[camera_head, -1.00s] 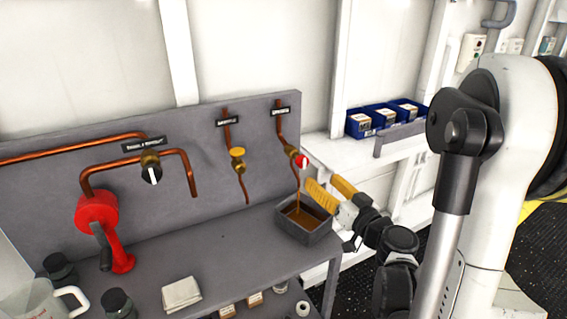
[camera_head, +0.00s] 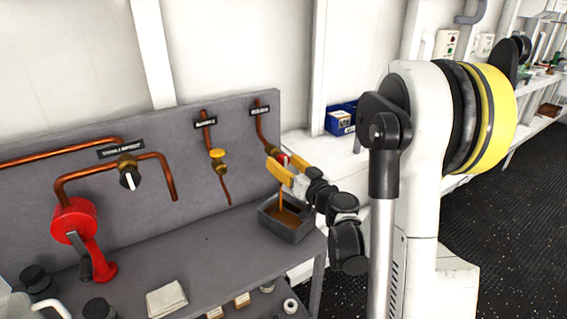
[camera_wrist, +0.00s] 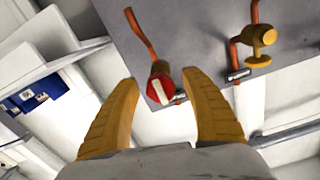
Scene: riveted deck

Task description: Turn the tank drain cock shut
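The red cock knob (camera_head: 283,159) with a white bar sits on the right-hand copper pipe (camera_head: 261,125). Its label is too small to read. Brown liquid runs in a thin stream below it into a grey tray (camera_head: 289,235). My gripper (camera_head: 284,165) has its yellow fingers apart at the knob, which they partly cover in the head view. In the wrist view, the red knob (camera_wrist: 159,88) shows between and beyond the tips of my open gripper (camera_wrist: 161,78), with no contact visible. The white bar slants there.
A yellow cock (camera_head: 218,157) is on the middle pipe, and a black knob (camera_head: 129,180) with a white bar is on the left pipe. A red hand pump (camera_head: 77,222) and a folded cloth (camera_head: 166,299) are farther left. A blue bin (camera_head: 341,118) stands on the right shelf.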

